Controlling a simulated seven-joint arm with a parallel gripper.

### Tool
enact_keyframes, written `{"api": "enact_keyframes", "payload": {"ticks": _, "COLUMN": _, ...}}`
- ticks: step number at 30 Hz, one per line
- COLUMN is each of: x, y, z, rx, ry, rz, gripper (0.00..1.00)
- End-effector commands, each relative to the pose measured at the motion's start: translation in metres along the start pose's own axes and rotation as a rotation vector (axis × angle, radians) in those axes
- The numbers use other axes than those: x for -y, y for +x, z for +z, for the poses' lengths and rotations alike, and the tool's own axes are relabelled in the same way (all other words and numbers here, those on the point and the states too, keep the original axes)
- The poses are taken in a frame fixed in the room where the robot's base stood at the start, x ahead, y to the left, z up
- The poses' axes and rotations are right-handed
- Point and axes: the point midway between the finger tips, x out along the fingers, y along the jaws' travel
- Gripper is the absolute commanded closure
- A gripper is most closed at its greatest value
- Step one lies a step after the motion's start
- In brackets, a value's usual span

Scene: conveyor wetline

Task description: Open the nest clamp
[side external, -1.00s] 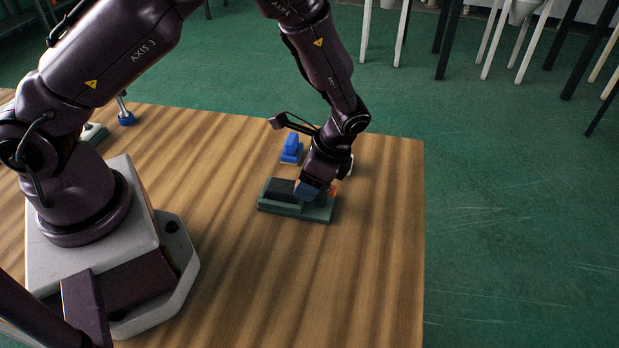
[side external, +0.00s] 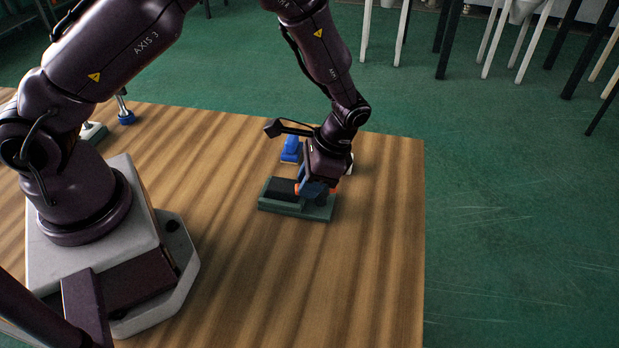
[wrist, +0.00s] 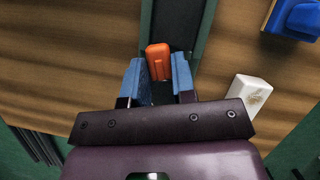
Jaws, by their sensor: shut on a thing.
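The nest clamp is a grey-green block (side external: 283,208) with a dark channel along its top, lying on the wooden table. It also shows in the wrist view as a green-edged dark channel (wrist: 203,35) at the top. An orange clamp handle (wrist: 158,62) stands between my blue fingertips in the wrist view. My gripper (side external: 316,189) is tilted over the block's right end in the side view. In the wrist view my gripper (wrist: 158,78) is shut on the orange handle. The fingers hide part of the handle and its pivot in the side view.
A blue item (side external: 290,149) stands just behind the block and also shows at the wrist view's top right (wrist: 297,16). A white block (wrist: 249,97) lies to the right in the wrist view. The table (side external: 370,270) is clear in front.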

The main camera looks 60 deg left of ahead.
Motion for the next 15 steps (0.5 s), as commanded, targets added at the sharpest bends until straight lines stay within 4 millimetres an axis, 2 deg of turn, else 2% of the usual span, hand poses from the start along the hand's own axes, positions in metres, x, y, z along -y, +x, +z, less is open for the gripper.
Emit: {"api": "enact_keyframes", "payload": {"ticks": 15, "x": -0.0101, "y": -0.0019, "z": -0.0027, "rx": -0.002, "ry": -0.459, "rz": 0.192, "gripper": 0.99}}
